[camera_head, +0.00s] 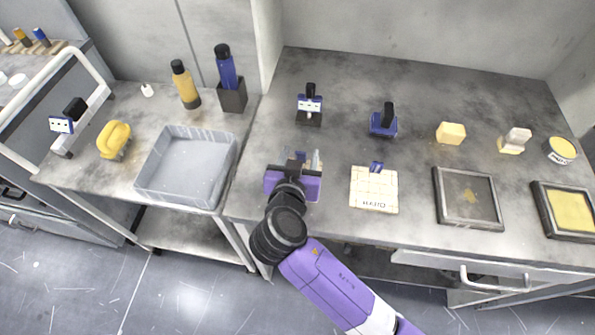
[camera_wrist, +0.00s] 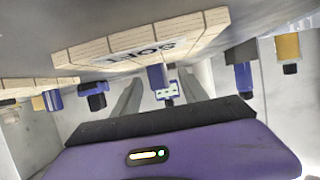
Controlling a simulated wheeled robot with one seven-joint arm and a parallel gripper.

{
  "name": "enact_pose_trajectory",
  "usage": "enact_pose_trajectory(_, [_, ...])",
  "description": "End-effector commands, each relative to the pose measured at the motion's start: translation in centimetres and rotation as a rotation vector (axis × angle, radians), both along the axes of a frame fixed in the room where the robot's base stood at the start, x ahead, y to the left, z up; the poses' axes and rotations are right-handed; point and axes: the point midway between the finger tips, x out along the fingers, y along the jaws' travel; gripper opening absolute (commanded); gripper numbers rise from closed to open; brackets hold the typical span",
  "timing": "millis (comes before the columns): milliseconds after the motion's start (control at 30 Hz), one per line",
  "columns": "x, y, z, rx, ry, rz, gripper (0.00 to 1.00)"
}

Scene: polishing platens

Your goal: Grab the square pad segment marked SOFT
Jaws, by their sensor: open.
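The cream pad segment marked SOFT (camera_wrist: 190,37) shows upside down in the wrist view, with a grid of grooves and a blue tab (camera_wrist: 157,77). In the head view my gripper (camera_head: 303,159) covers nearly all of this pad. My gripper is open, and its two fingers in the wrist view (camera_wrist: 160,84) stand on either side of the blue tab, apart from it. How deep the tab sits between the fingers is hard to tell. A second cream grooved pad (camera_head: 373,191) with a blue tab (camera_head: 376,167) lies to the right; its label is upside down and unclear.
Right are a yellow block (camera_head: 451,133), a framed plate (camera_head: 467,199) and a yellow framed plate (camera_head: 572,211). A grey bin (camera_head: 187,203) stands left on a separate bench.

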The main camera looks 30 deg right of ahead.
Motion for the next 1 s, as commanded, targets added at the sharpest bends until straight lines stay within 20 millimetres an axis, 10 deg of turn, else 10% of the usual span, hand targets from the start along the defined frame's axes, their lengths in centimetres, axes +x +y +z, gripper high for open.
enact_pose_trajectory(300, [0.53,-0.41,-0.34,0.0,0.0,0.0,0.51])
enact_pose_trajectory(600, [0.52,-0.4,-0.33,0.0,0.0,0.0,0.0])
enact_pose_trajectory(1000, [0.54,-0.39,0.1,0.001,-0.002,0.0,0.0])
